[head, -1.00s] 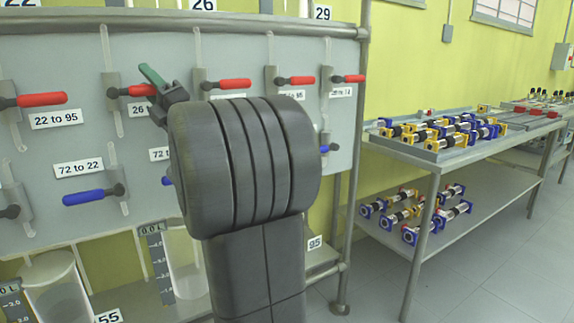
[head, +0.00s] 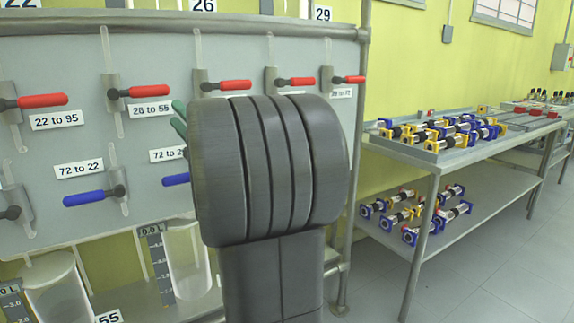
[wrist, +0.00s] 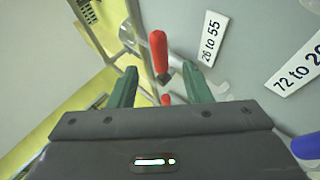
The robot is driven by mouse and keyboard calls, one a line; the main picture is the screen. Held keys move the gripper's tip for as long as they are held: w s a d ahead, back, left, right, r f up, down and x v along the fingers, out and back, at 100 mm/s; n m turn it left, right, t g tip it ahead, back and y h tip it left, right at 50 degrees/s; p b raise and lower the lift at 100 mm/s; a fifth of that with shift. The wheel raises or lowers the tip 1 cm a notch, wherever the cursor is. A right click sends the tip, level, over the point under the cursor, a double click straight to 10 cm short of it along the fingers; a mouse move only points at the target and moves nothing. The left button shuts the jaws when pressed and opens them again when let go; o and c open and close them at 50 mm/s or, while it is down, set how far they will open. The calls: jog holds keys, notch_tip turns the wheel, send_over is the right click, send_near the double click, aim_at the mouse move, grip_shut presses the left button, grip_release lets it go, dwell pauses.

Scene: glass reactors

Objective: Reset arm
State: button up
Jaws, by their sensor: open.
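My gripper shows in the wrist view (wrist: 160,88) with its two green fingers apart and nothing between them in contact. A red valve handle (wrist: 158,52) appears beyond and between the fingertips, beside the "26 to 55" label (wrist: 211,39). In the head view my dark arm link hides most of my gripper; only a bit of green finger (head: 179,118) shows at its left edge. The red handle of the "26 to 55" valve (head: 148,91) is left of that finger, apart from it in the picture, and lies roughly level.
The grey valve panel (head: 60,135) holds several red and blue handles. Clear vessels (head: 58,290) stand below it. A metal table (head: 430,150) with blue and yellow parts stands at right. The floor (head: 490,260) at the right front is clear.

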aim_at(153, 86)
jog(key=x, duration=1.1)
jog(key=shift+w+r+p, duration=0.1)
jog(key=shift+r+p, duration=0.2)
jog(key=shift+r+n+g+p, duration=0.25)
jog(key=shift+n+g+p, duration=0.25)
jog(key=shift+n+p, duration=0.35)
jog(key=shift+r+n+g+p, duration=0.15)
jog(key=shift+n+g+p, duration=0.5)
jog(key=shift+p, duration=0.45)
jog(key=shift+g+p, duration=0.3)
jog(key=shift+g, duration=0.05)
